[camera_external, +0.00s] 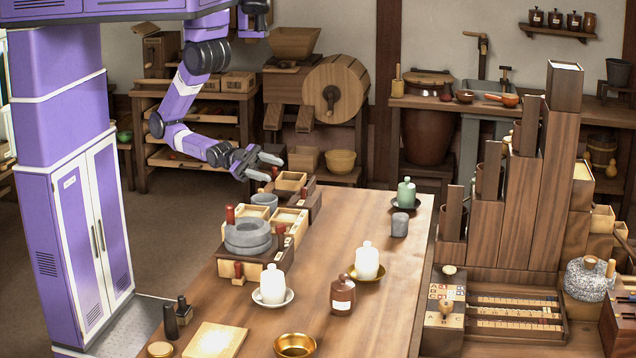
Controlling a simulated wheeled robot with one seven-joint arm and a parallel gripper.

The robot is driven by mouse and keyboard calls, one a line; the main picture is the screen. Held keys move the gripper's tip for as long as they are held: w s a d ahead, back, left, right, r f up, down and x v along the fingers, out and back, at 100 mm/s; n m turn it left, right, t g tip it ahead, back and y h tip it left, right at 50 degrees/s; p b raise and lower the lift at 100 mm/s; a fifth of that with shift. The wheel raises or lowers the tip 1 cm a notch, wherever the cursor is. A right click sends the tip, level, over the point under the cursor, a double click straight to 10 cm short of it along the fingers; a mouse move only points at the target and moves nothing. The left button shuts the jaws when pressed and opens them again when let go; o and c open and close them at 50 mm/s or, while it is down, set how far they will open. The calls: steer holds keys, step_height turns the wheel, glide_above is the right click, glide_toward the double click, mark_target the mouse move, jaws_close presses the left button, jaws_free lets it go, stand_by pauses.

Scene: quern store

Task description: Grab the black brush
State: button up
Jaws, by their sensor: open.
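My gripper (275,167) is open and empty, above the small drawer boxes at the table's far left end. I cannot pick out the black brush for certain. Two small dark upright things stand at the table's near left edge: a plain dark cylinder (170,322) and a dark piece with a knobbed top (184,311). Either may be the brush, but they are too small to tell. Both are well apart from my gripper, nearer the camera.
On the table (385,295) are a stone quern (248,236) on a wooden box, open drawer boxes (290,222), white jars (272,284), a brown jar (342,296), a brass bowl (295,345) and a pale board (215,340). Tall wooden bins (515,205) stand right.

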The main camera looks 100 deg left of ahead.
steer(key=d+r+m+g+h+b, duration=0.1)
steer(key=d+r+m+g+h, duration=0.25)
steer(key=d, duration=0.65)
steer(key=m+g+p, duration=0.3)
steer(key=m+g, duration=0.1)
steer(key=m, duration=1.7)
glide_above(184, 305)
steer(key=s, duration=0.5)
step_height(184, 305, down, 4)
steer(key=f, duration=0.1)
steer(key=a+f+m+y+b, duration=0.1)
steer(key=f+m, duration=0.1)
steer(key=f, duration=0.3)
steer(key=a+f+m+t+y+b, duration=0.1)
steer(key=f+m+b, duration=0.1)
steer(key=f, duration=0.4)
steer(key=a+f+m+t+y+b, duration=0.1)
steer(key=f+m+b, duration=0.1)
steer(key=f, duration=0.4)
steer(key=shift+w+a+f+m+y, duration=0.1)
steer(key=shift+w+a+m+y, duration=0.2)
steer(key=shift+m, duration=0.15)
steer(key=shift+w+f, duration=0.15)
steer(key=shift+f, duration=0.1)
steer(key=shift+w+d+f, duration=0.1)
steer(key=shift+w+d, duration=0.1)
steer(key=shift+w, duration=0.05)
steer(key=shift+b+x, duration=0.6)
steer(key=shift+x, duration=2.85)
